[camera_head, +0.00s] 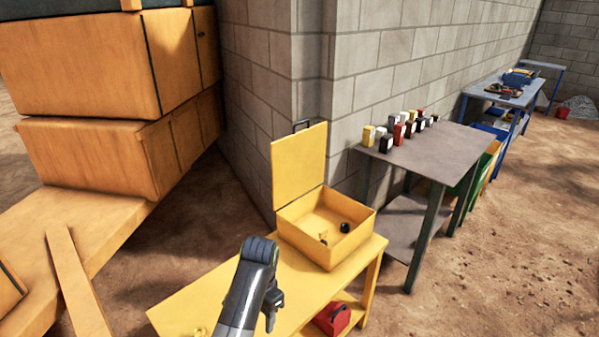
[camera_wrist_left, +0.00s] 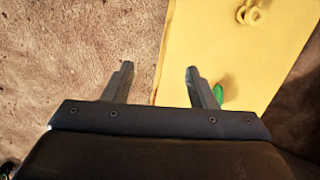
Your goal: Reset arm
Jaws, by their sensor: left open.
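My left arm reaches in from the bottom over the yellow table (camera_head: 215,297). My left gripper (camera_head: 271,312) hangs pointing down in front of the open yellow box, apart from it. In the left wrist view the gripper (camera_wrist_left: 158,70) has its two fingers spread, with nothing between them. Below the fingers are the brown ground and the yellow tabletop (camera_wrist_left: 200,40). My right gripper is not in view.
The yellow box (camera_head: 311,247) has its lid up and small dark items inside. A red box (camera_head: 333,318) sits on the lower shelf. A grey table (camera_head: 440,150) holds several small coloured boxes. A small yellow ring-like part (camera_wrist_left: 250,14) lies on the yellow tabletop.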

